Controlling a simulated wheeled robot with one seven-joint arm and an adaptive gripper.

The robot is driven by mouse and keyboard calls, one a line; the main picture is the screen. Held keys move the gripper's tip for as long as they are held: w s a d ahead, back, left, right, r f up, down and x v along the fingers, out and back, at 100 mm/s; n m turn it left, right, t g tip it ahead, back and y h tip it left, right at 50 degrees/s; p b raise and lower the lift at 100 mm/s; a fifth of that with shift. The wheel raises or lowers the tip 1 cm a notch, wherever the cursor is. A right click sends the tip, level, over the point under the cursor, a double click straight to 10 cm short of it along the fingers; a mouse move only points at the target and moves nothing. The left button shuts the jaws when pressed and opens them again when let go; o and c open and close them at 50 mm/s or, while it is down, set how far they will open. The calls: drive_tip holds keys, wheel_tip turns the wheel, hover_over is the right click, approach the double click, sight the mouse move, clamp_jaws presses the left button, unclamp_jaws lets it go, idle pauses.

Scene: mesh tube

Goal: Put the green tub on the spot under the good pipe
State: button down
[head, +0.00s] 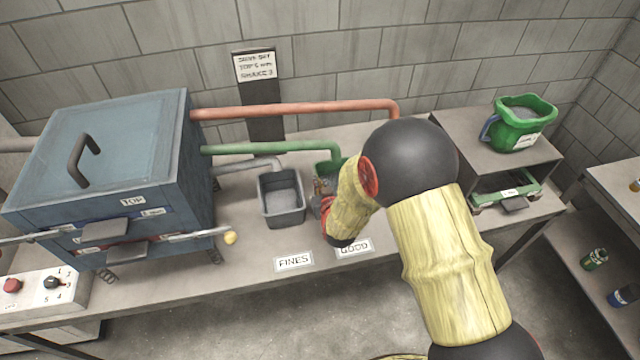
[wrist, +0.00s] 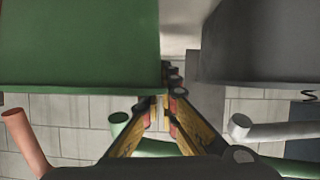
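A green tub (head: 321,168) is at the end of the green pipe (head: 270,148) in the head view, largely hidden by my arm. The wrist view shows its green outer wall (wrist: 80,45) large at upper left. My gripper (wrist: 165,88) is at the tub's side nearest the grey tub. Its fingers are close together; one shows in the gap between the tubs, the other runs behind the green wall. It appears shut on that wall. The tub's base is hidden, so I cannot tell whether it touches the table. A "GOOD" label (head: 354,248) lies in front.
A grey tub (head: 283,213) stands close beside the green one, behind the "FINES" label (head: 294,262). Grey and red (head: 300,110) pipes leave the blue machine (head: 110,170). A green bucket (head: 522,125) sits on the right stand. The table front is mostly clear.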

drive_tip(key=c, duration=2.5)
unclamp_jaws()
drive_tip(key=shift+c, duration=0.2)
drive_tip(key=o, duration=0.6)
drive_tip(key=shift+f, duration=0.15)
drive_tip(key=shift+v, duration=6)
